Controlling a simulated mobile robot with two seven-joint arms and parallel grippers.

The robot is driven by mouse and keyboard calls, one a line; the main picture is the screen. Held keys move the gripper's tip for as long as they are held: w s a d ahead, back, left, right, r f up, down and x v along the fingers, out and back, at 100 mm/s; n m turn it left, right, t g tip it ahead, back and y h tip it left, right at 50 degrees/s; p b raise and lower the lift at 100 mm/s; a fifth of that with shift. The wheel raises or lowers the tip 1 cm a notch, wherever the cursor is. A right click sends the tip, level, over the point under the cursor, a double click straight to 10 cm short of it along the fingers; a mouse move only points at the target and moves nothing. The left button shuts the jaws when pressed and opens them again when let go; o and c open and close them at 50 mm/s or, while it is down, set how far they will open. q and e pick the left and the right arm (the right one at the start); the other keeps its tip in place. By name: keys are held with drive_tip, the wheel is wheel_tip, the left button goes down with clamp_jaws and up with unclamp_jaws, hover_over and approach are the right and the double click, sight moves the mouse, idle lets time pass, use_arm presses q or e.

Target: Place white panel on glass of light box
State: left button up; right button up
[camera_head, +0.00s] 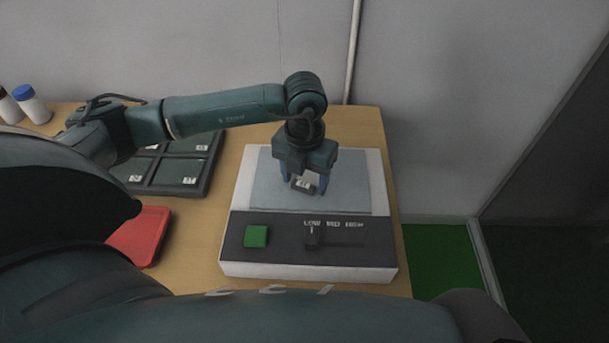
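The light box (308,270) is a white-sided box with a dark front control strip, standing on the table. Its glass (345,198) is a pale grey rectangle on top. My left gripper (305,183) points down over the glass, with its two bluish fingers spread apart. A small dark-edged piece with a white label (303,182) shows between the fingers. I cannot tell whether the fingers touch it, whether it rests on the glass, or whether it is the white panel. My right gripper is not in view.
A dark tray (208,183) holds several panels with white labels, left of the light box. A red tray (141,236) lies nearer. The box front has a green button (255,236) and a slider (313,241). Bottles (31,105) stand at the far left; a wall is behind.

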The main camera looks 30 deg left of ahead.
sight(305, 182)
use_arm(q)
drive_tip(key=shift+o, duration=0.4)
drive_tip(key=shift+r, duration=0.4)
wheel_tip(305, 182, up, 12)
drive_tip(key=shift+f, duration=0.25)
drive_tip(key=shift+s, duration=0.1)
